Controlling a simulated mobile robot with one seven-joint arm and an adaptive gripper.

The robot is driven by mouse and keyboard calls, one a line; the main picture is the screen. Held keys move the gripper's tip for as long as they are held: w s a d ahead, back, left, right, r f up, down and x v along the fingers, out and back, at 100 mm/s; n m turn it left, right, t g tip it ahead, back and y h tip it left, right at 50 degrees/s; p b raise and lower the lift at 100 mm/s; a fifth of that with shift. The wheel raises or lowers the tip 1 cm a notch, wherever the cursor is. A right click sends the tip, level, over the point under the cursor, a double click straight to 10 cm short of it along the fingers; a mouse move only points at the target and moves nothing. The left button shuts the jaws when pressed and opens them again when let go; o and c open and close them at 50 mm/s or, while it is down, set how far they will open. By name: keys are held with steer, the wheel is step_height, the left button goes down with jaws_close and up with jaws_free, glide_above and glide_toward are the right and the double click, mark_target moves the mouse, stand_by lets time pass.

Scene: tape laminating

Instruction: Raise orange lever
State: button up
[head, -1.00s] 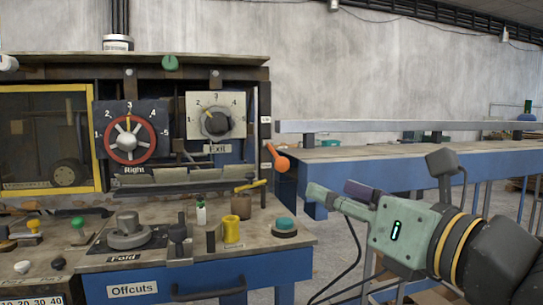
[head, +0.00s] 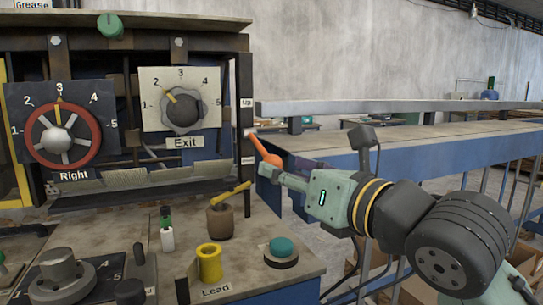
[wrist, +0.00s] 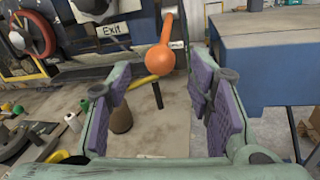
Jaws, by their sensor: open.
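The orange lever (head: 264,150) sticks out from the right side post of the machine in the head view. Its round knob hangs low, on an arm that slopes down to the right.
The Exit dial (head: 181,110) and the red Right wheel (head: 59,140) are on the machine's front. A yellow cup (head: 209,264) and a teal button (head: 281,247) stand on the bench below. A blue table (head: 400,150) stands to the right.

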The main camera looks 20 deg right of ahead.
mark_target(273, 161)
steer(key=p+x, duration=0.1)
steer(key=x, duration=0.4)
steer(key=shift+s, duration=0.1)
jaws_close()
stand_by(0.5)
